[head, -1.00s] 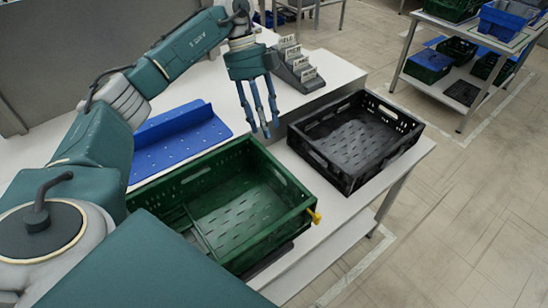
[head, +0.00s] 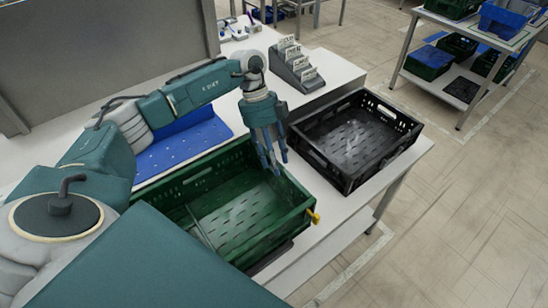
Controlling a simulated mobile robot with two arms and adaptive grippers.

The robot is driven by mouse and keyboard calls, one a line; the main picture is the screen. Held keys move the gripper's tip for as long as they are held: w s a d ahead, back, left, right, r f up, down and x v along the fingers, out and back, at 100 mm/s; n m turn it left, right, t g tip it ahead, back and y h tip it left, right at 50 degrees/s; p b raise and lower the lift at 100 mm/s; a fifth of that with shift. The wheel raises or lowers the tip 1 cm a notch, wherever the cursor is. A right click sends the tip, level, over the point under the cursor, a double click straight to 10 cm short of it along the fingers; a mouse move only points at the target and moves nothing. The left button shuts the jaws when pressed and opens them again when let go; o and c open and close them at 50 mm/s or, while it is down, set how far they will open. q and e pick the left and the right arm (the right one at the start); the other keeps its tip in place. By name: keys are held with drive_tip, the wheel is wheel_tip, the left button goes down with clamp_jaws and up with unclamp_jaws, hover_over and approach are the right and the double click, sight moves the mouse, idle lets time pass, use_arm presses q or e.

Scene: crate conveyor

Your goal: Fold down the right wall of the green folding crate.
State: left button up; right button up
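The green folding crate (head: 275,238) stands on the white table in the lower middle of the head view. Its right wall, the one towards the black crate, stands upright. A yellow piece (head: 314,217) sticks out at its near right corner. My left gripper (head: 275,168) points down at the upper part of the right wall, its fingers apart with nothing seen between them. The fingers cover part of that wall; whether they touch it I cannot tell. The crate's near left part is hidden by my own body. My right gripper is not in view.
A black crate (head: 398,150) stands upright just right of the green one. A blue folded crate (head: 185,148) lies behind left. A grey holder with label cards (head: 296,68) is at the back. A rack with crates (head: 472,46) stands far right; the floor between is clear.

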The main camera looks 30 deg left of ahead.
use_arm(q)
clamp_jaws()
